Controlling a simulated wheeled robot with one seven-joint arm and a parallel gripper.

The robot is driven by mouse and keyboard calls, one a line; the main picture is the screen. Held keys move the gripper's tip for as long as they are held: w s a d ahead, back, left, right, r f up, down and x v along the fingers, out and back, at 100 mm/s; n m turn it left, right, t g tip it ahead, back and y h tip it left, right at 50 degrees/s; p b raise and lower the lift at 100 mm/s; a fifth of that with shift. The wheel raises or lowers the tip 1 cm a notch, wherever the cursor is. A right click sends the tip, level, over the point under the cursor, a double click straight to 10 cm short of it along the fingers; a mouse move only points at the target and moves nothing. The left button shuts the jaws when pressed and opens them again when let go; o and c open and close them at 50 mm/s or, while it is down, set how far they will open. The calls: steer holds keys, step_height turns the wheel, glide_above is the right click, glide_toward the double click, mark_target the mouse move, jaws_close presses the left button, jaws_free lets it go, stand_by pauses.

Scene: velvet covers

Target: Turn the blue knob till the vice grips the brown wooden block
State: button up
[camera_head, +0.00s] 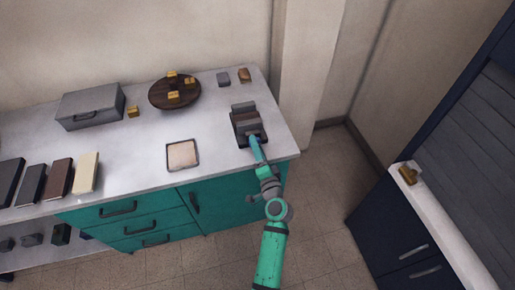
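The vice (236,128) stands near the right end of the white counter, a dark base with grey upper parts. A brown block (246,117) shows between its grey jaws; I cannot tell whether both jaws touch it. My gripper (255,142) is at the near side of the vice, reaching in from the front. I cannot make out the blue knob; my gripper and wrist cover that side. The fingers are too small to tell whether they are open or shut.
A round dark board (158,98) with several yellowish blocks stands behind left.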

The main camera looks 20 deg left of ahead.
steer(key=n, duration=1.5)
steer(key=shift+s+d+n, duration=0.15)
steer(key=shift+s+n, duration=0.05)
steer(key=shift+n, duration=0.3)
steer(key=s+d+f+m+h, duration=0.2)
steer(key=s+d+f, duration=0.1)
steer(key=s, duration=0.5)
steer(key=s+d+f+m+h, duration=0.2)
steer(key=s+d, duration=0.4)
steer(key=s, duration=0.3)
steer(key=s+d+f+m+h, duration=0.3)
steer(key=s+d, duration=0.2)
steer(key=s, duration=0.4)
steer(key=shift+s+f+g+h, duration=0.15)
steer(key=shift+f+g+h, duration=0.15)
steer(key=shift+f+h, duration=0.1)
